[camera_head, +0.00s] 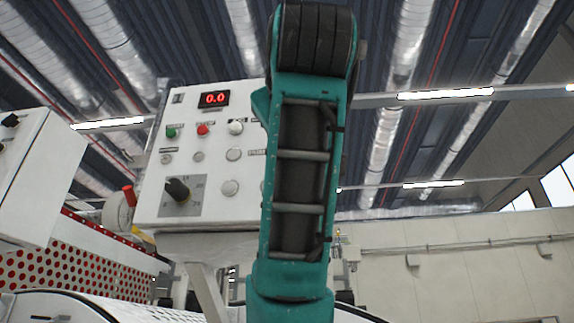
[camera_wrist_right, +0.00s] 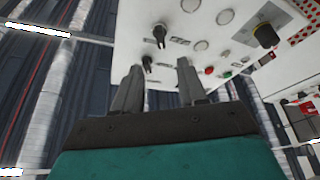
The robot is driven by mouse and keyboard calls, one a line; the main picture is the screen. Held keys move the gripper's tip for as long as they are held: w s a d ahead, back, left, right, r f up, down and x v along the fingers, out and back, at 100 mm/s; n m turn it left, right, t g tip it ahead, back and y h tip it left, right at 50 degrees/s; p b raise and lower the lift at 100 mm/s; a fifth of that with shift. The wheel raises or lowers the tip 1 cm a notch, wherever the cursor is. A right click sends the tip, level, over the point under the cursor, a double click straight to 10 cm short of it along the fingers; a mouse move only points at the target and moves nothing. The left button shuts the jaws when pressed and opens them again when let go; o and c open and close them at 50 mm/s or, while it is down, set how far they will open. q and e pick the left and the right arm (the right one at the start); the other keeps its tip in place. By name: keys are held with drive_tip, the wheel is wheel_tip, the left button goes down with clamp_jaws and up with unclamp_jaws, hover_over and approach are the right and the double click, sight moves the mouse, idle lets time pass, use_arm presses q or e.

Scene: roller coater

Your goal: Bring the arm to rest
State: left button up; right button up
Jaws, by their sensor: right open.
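A teal arm link of mine (camera_head: 297,180) stands upright in the middle of the head view and covers the right part of the white control panel (camera_head: 215,190). My right gripper (camera_wrist_right: 157,78) shows in the wrist view, its two grey fingers apart with nothing between them. The fingers point at the panel face (camera_wrist_right: 188,50), near two small black knobs (camera_wrist_right: 160,33); whether they touch it I cannot tell. The gripper itself is hidden in the head view. My left gripper is in neither view.
The panel carries a red display (camera_head: 214,99) reading 0.0, a green button (camera_head: 171,132), a red button (camera_head: 203,130) and a large black dial (camera_head: 178,190). The space right of the arm looks clear.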

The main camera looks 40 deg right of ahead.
drive_tip(key=shift+s+a+f, duration=0.2)
drive_tip(key=shift+s+a, duration=0.1)
drive_tip(key=shift+s, duration=0.1)
drive_tip(key=shift+w, duration=0.1)
